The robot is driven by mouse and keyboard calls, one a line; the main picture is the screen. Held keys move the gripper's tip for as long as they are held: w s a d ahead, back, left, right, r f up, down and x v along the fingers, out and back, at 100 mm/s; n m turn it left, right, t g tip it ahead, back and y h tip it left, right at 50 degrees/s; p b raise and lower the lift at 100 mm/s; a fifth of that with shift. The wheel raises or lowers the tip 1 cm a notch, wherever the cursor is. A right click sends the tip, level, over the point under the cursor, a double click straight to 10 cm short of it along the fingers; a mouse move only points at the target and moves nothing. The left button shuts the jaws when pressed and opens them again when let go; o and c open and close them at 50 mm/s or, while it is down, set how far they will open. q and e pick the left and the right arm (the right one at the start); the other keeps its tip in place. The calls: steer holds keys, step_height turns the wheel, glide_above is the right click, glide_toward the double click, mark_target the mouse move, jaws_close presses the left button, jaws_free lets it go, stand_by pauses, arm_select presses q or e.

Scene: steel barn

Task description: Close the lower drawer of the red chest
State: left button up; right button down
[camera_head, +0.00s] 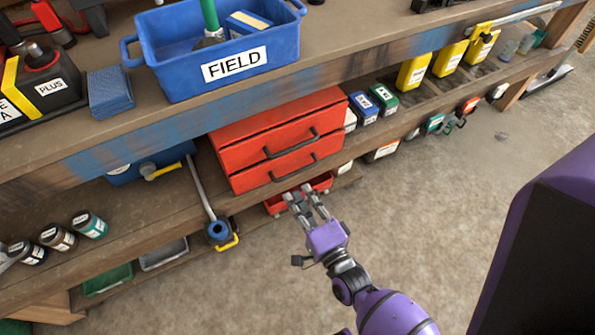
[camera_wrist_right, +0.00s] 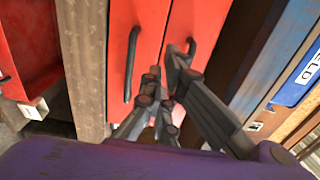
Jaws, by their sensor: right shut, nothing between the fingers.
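The red chest (camera_head: 285,112) stands on the shelf under the bench top, with two drawer fronts showing, each with a dark handle. The lower drawer (camera_head: 245,182) looks about level with the upper drawer (camera_head: 243,153); I cannot tell whether a small gap remains. In the wrist view the lower drawer (camera_wrist_right: 118,75) is on the left and the upper drawer (camera_wrist_right: 210,30) on the right. My right gripper (camera_head: 303,190) is shut and empty, just in front of the lower drawer. Its fingertips (camera_wrist_right: 160,85) hide part of the fronts; contact is unclear. My left gripper is out of view.
A blue FIELD bin (camera_head: 215,55) sits on the bench above. A red bin (camera_head: 318,184) is below the chest. A blue-ended tool (camera_head: 218,230) juts from the shelf left of my gripper. Small boxes (camera_head: 383,97) stand right of the chest. The floor in front is clear.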

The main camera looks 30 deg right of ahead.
mark_target(278, 162)
steer(key=w, duration=0.9)
steer(key=shift+w+a+b, duration=0.2)
steer(key=shift+w+b, duration=0.05)
steer(key=shift+b, duration=0.05)
steer(key=shift+w, duration=0.4)
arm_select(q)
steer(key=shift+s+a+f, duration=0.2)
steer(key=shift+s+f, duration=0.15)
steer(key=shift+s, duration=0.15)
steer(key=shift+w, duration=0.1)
arm_select(e)
steer(key=shift+w, duration=1.1)
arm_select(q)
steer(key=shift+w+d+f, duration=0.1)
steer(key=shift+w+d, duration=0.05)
arm_select(e)
steer(key=shift+r, duration=0.1)
steer(key=shift+s, duration=0.1)
